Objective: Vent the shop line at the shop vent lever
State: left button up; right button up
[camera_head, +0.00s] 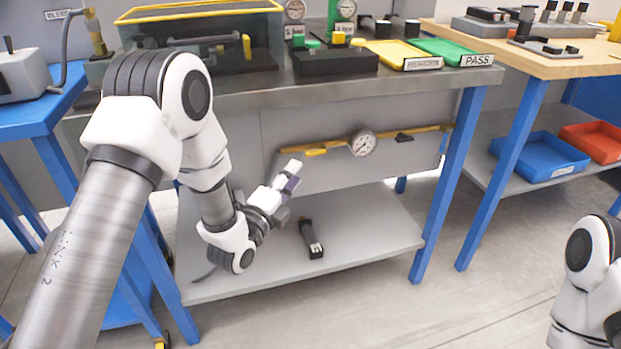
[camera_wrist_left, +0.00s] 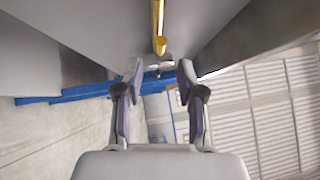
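A yellow line (camera_head: 430,130) runs along the grey panel under the middle bench's top. It carries a round gauge (camera_head: 363,144), a yellow handle (camera_head: 316,151) to its left and a small black handle (camera_head: 404,137) to its right. I see no readable label saying which is the shop vent lever. My left gripper (camera_head: 291,178) is just below and left of the yellow handle, in front of the panel. In the left wrist view, the left gripper's (camera_wrist_left: 158,82) fingers are apart and empty, and a yellow bar end (camera_wrist_left: 160,45) shows beyond them. My right gripper is out of view.
A black device (camera_head: 312,240) lies on the lower shelf (camera_head: 375,240) beneath my left gripper. Blue bench legs (camera_head: 450,185) stand to the right. The bench top (camera_head: 240,82) overhangs the panel. Floor is open in front at right.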

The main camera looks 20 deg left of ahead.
aim_at(308, 156)
pick_arm(q)
jog(key=b+x, duration=0.1)
jog(key=x, duration=0.6)
jog(key=shift+w+r, duration=0.1)
jog(key=shift+r, duration=0.05)
grip_shut()
